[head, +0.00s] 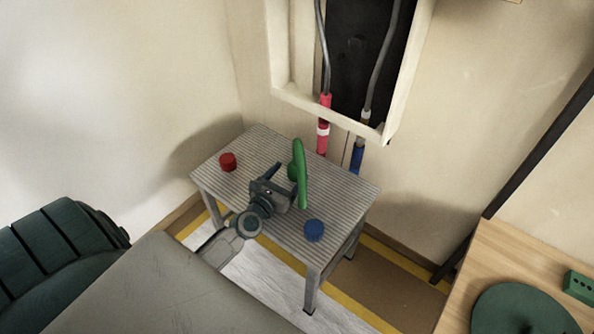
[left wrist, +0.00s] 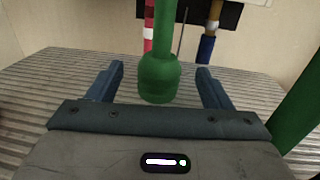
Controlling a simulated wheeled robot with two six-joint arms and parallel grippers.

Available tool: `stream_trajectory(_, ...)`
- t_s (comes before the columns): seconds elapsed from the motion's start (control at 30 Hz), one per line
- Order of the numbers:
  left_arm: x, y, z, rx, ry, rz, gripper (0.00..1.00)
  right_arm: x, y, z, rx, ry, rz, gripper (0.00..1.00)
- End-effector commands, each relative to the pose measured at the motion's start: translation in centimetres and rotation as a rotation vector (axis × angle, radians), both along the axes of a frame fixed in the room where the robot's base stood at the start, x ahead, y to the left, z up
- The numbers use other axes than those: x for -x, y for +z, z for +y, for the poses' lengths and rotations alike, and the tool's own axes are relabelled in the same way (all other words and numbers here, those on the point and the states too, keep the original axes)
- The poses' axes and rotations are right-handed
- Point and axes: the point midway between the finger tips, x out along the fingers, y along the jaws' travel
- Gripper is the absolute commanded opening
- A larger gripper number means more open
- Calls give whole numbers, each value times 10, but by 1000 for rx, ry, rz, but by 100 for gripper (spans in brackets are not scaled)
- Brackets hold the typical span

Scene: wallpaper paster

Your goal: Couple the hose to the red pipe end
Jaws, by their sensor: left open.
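The green hose (head: 301,172) shows as a narrow upright shape over the ribbed table. In the left wrist view its bulbous green end (left wrist: 158,80) points down between my spread fingers, with clear gaps on both sides. My left gripper (head: 282,184) is open beside the hose, above the table; it also shows in the left wrist view (left wrist: 160,72). The red pipe (head: 322,140), with a white band, runs down the wall behind the table. It shows partly behind the hose in the left wrist view (left wrist: 149,42). My right gripper is not in view.
The ribbed table (head: 240,143) carries a red cap (head: 228,162) and a blue cap (head: 314,231). A blue pipe (head: 357,158) runs right of the red one. A pale wall frame (head: 410,75) surrounds a dark recess with grey lines. A wooden table (head: 520,258) stands at right.

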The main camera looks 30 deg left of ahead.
Motion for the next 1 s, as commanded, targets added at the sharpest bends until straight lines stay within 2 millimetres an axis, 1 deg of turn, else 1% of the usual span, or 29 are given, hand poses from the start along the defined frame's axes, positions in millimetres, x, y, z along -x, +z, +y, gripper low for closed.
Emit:
stream_trajectory(0.1,-19,2,0,1,0,-2,73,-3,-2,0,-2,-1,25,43)
stream_trajectory(0.23,-35,1,1,0,1,-2,73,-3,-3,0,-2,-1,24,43)
stream_trajectory(0.37,-42,1,1,0,0,-1,73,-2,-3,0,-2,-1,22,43)
stream_trajectory(0.57,-43,0,1,0,-1,0,73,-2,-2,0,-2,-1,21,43)
stream_trajectory(0.67,-42,0,1,0,0,0,56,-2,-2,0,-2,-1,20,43)
stream_trajectory(0.7,-42,0,1,0,0,0,48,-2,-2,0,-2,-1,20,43)
stream_trajectory(0.9,-43,1,1,0,0,-2,10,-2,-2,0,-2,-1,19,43)
stream_trajectory(1.0,-43,1,1,0,0,-2,10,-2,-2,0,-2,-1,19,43)
